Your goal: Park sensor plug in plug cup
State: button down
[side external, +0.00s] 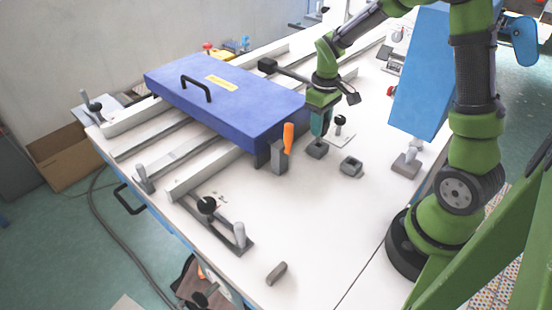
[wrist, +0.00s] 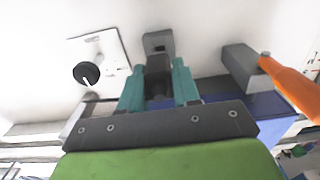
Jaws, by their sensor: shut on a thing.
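In the wrist view the teal fingers of my gripper (wrist: 158,88) are shut on a dark plug (wrist: 158,72), which hangs between them. A small grey square cup (wrist: 158,38) shows just beyond the plug tip. In the side view my gripper (side external: 321,124) points down above a grey cup (side external: 316,149). A similar grey cup (side external: 351,168) with a dark opening stands a little nearer and to the right. I cannot tell which is the plug cup. In the side view the plug is mostly hidden by the fingers, and its gap to the cup is unclear.
A grey holder (side external: 279,158) with an orange-handled tool (side external: 288,138) stands left of the cups. A plate with a black-knobbed clamp (side external: 340,122) lies close on the right. A blue panel (side external: 225,100) with a handle lies behind to the left. The front table is mostly clear.

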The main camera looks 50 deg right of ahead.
jog(key=shift+r, duration=0.15)
jog(key=shift+r, duration=1.9)
jog(key=shift+s+d+r, duration=0.1)
jog(key=shift+d+r, duration=0.1)
jog(key=shift+r, duration=0.05)
jog(key=s, duration=1)
jog(key=shift+s+f, duration=0.15)
jog(key=shift+s, duration=0.05)
jog(key=shift+f, duration=0.1)
jog(key=shift+f, duration=2.4)
